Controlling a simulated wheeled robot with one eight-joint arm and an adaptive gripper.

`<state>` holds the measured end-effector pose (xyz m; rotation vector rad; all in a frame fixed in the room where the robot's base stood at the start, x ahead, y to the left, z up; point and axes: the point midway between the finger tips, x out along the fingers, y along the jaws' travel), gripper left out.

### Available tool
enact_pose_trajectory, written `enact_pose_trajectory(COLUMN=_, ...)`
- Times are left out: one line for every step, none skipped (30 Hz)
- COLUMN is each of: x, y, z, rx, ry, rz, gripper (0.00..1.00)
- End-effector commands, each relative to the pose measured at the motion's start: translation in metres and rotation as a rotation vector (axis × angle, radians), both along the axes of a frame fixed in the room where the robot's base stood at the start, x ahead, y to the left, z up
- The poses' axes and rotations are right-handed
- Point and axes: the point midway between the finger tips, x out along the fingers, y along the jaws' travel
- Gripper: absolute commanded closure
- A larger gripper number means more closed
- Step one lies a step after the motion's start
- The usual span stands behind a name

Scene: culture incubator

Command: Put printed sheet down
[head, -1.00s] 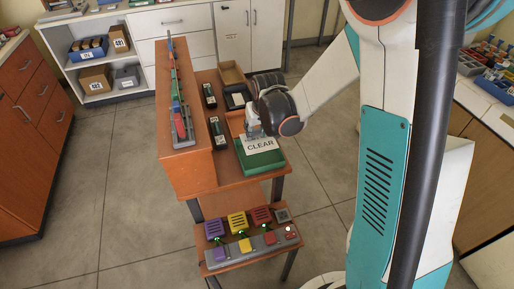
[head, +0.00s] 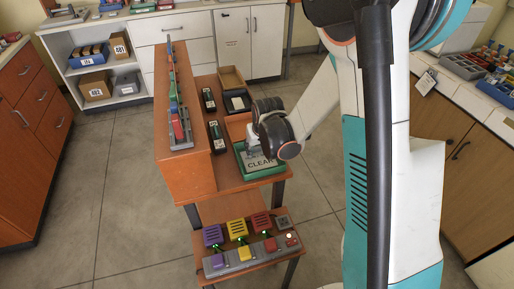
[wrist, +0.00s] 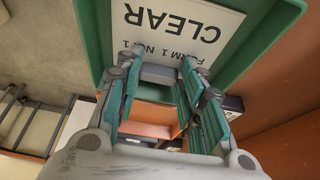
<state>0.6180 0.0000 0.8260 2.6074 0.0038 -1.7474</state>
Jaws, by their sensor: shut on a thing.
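The printed sheet (head: 262,163) is a white card marked CLEAR. It lies within the outline of the green tray (head: 283,167) at the front of the wooden stand. In the wrist view the sheet (wrist: 180,28) appears upside down, with the tray's green rim (wrist: 270,42) around it. My gripper (head: 253,143) is at the sheet's back edge. Its two fingers (wrist: 160,78) are spread about a grey piece at that edge, shut on the sheet. I cannot tell whether the sheet touches the tray floor.
An orange tray (head: 236,126) sits behind the green one. Black items (head: 217,137) stand to the left, beside a tall wooden partition (head: 184,167). A lower shelf carries a grey panel with coloured boxes (head: 238,229).

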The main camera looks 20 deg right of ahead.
Motion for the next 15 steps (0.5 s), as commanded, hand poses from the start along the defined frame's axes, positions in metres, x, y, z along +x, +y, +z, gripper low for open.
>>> enact_pose_trajectory(x=0.0, y=0.0, z=-0.0011, rx=0.0, ry=0.0, rz=0.0, gripper=0.58)
enact_pose_trajectory(x=0.0, y=0.0, z=-0.0006, rx=0.0, ry=0.0, rz=0.0, gripper=0.51)
enact_pose_trajectory(x=0.0, y=0.0, z=-0.0005, rx=0.0, ry=0.0, rz=0.0, gripper=0.44)
enact_pose_trajectory(x=0.0001, y=0.0, z=-0.0005, rx=0.0, ry=0.0, rz=0.0, gripper=0.44)
enact_pose_trajectory(x=0.0001, y=0.0, z=-0.0004, rx=0.0, ry=0.0, rz=0.0, gripper=0.44)
enact_pose_trajectory(x=0.0001, y=0.0, z=-0.0004, rx=0.0, ry=0.0, rz=0.0, gripper=0.44)
enact_pose_trajectory(x=0.0001, y=0.0, z=-0.0004, rx=0.0, ry=0.0, rz=0.0, gripper=0.44)
enact_pose_trajectory(x=0.0001, y=0.0, z=-0.0004, rx=0.0, ry=0.0, rz=0.0, gripper=0.44)
enact_pose_trajectory(x=0.0001, y=0.0, z=-0.0004, rx=0.0, ry=0.0, rz=0.0, gripper=0.44)
enact_pose_trajectory(x=0.0001, y=0.0, z=-0.0004, rx=0.0, ry=0.0, rz=0.0, gripper=0.44)
enact_pose_trajectory(x=0.0001, y=0.0, z=-0.0004, rx=0.0, ry=0.0, rz=0.0, gripper=0.44)
enact_pose_trajectory(x=0.0001, y=0.0, z=-0.0002, rx=0.0, ry=0.0, rz=0.0, gripper=0.44)
enact_pose_trajectory(x=0.0001, y=0.0, z=0.0001, rx=0.0, ry=0.0, rz=0.0, gripper=0.44)
enact_pose_trajectory(x=0.0001, y=0.0, z=0.0009, rx=0.0, ry=0.0, rz=0.0, gripper=0.44)
enact_pose_trajectory(x=0.0001, y=0.0, z=0.0025, rx=0.0, ry=0.0, rz=0.0, gripper=0.44)
